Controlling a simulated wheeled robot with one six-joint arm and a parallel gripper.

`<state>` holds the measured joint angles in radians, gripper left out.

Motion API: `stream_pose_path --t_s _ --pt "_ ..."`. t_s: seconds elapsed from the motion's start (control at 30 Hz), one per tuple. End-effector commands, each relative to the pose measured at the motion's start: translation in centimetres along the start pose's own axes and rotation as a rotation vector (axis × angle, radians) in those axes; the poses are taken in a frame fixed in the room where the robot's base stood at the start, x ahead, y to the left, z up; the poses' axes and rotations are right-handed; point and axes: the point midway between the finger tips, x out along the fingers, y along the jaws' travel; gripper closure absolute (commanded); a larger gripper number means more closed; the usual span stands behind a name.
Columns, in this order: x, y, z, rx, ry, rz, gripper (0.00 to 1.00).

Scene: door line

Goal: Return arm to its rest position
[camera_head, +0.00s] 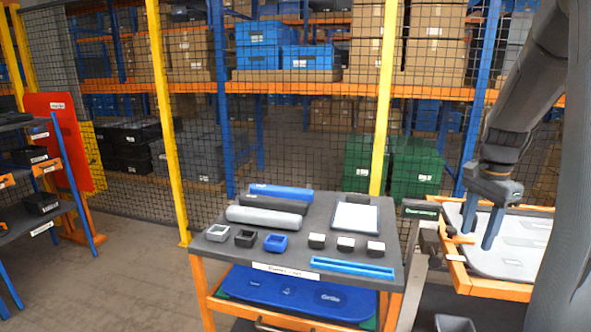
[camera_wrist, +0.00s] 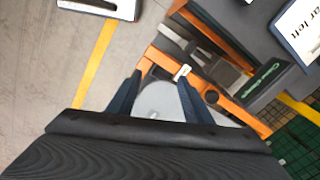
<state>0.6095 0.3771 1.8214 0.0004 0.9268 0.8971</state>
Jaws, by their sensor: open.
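My gripper (camera_head: 481,226) is at the right of the head view, pointing down with its two blue fingers apart. It is empty and hangs over the left part of an orange-framed fixture holding a light grey panel (camera_head: 512,245). In the wrist view my gripper (camera_wrist: 160,105) shows both fingers spread, with the grey panel (camera_wrist: 165,100) and orange frame beyond and between them. I cannot tell whether the fingertips touch the fixture.
A cart (camera_head: 225,246) with rolls, small boxes, a blue strip and a tablet stands left of the fixture. A mesh fence with yellow posts (camera_head: 383,110) runs behind.

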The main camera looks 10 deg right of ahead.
Motion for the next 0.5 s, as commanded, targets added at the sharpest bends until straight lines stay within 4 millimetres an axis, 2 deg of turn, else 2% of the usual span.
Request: stream_pose_path --t_s 0.27,0.37,0.47,0.5 --pt "1.4 -0.6 8.3 -0.313 0.011 -0.017 0.54" --pt "2.2 -0.2 12.5 -0.479 0.018 -0.027 0.54" --pt "3.3 0.9 17.8 -0.699 0.028 -0.039 0.54" --pt "3.8 1.7 20.2 -0.804 0.033 -0.045 0.54"
